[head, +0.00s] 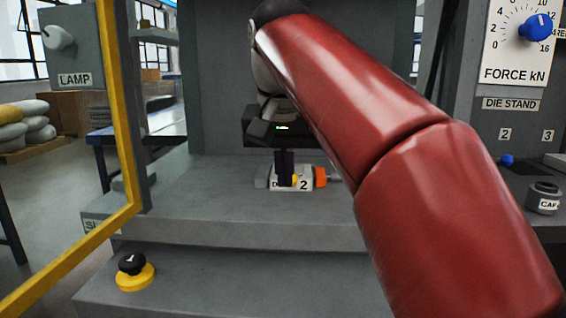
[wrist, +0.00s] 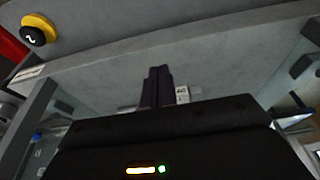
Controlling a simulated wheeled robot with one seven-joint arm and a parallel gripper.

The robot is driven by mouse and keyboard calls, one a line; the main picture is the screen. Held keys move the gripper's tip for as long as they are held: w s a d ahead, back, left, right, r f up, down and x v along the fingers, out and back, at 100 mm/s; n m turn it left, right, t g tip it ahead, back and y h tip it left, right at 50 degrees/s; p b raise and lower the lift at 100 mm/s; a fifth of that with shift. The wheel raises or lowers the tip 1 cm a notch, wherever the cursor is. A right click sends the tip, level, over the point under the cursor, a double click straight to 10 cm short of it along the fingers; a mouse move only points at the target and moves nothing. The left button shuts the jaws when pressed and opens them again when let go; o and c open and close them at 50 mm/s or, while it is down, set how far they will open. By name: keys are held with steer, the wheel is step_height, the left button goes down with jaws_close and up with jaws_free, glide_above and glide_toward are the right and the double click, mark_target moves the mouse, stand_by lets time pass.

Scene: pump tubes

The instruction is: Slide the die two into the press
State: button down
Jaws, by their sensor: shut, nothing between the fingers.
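The die two (head: 306,184) is a small pale block marked "2", with an orange part at its right side. It sits on the grey bed of the press (head: 215,200). My gripper (head: 286,184) is shut and empty, its dark fingers pointing down in front of the die and covering part of its label. I cannot tell whether the fingers touch it. In the wrist view the fingers (wrist: 157,72) stand beside a bit of the die's white label (wrist: 182,95); the rest is hidden behind my gripper's body.
A yellow-framed guard (head: 122,120) stands at the left. A black and yellow button (head: 133,272) is on the front ledge. At the right are a force dial (head: 536,27), the die stand panel (head: 512,104) and a dark round part (head: 544,196). The bed left of the die is clear.

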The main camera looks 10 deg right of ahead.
steer(key=w+f, duration=0.2)
steer(key=w+d+f, duration=0.1)
steer(key=w+f, duration=0.1)
steer(key=shift+w+d+f, duration=0.1)
steer(key=shift+d+f, duration=0.1)
steer(key=shift+f, duration=0.1)
steer(key=shift+w+d, duration=0.15)
steer(key=shift+w, duration=0.3)
